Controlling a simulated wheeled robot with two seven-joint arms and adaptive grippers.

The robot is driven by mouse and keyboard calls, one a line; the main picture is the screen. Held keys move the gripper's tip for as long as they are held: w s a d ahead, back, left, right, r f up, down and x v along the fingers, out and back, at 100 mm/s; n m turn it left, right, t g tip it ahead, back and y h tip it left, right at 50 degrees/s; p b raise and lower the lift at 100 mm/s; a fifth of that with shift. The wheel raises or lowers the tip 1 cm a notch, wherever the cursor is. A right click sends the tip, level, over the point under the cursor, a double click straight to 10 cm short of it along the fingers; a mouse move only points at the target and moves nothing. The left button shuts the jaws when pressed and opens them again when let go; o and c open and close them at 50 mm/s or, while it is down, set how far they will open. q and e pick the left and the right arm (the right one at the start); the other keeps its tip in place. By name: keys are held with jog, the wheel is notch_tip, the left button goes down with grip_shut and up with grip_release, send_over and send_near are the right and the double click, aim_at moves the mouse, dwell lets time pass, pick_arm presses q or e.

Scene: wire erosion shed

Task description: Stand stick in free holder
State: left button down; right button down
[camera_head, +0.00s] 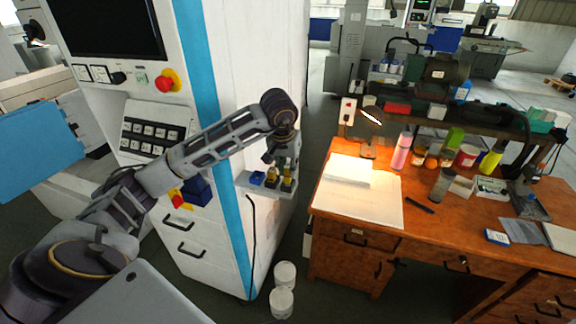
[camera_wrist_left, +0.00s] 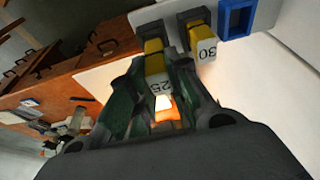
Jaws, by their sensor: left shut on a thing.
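A yellow stick with a white end marked 25 (camera_wrist_left: 157,80) is between the fingers of my left gripper (camera_wrist_left: 158,108), which is shut on it. Its far end meets a dark holder (camera_wrist_left: 149,28); I cannot tell how deep it sits. A second yellow stick marked 30 (camera_wrist_left: 204,45) stands in the neighbouring dark holder (camera_wrist_left: 190,18). The blue holder (camera_wrist_left: 235,19) beside it is empty. In the head view my left gripper (camera_head: 282,160) is right above the small shelf, with the blue holder (camera_head: 257,179) at its left. My right gripper is not in view.
The holders stand on a small grey shelf (camera_head: 252,190) on the side of the white machine (camera_head: 262,70). A wooden desk (camera_head: 333,203) with a lamp (camera_head: 370,118), papers and bottles stands to the right. Two white canisters (camera_head: 282,302) are on the floor below.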

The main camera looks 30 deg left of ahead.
pick_arm(q)
jog(key=shift+f+b, duration=0.6)
dwell(0.3)
jog(key=c, duration=1.3)
grip_release()
jog(key=shift+r, duration=0.25)
jog(key=shift+r+p, duration=0.55)
jog(key=shift+p, duration=0.15)
jog(key=shift+b+v, duration=0.6)
jog(key=shift+v, duration=5.25)
jog(key=shift+s, duration=0.1)
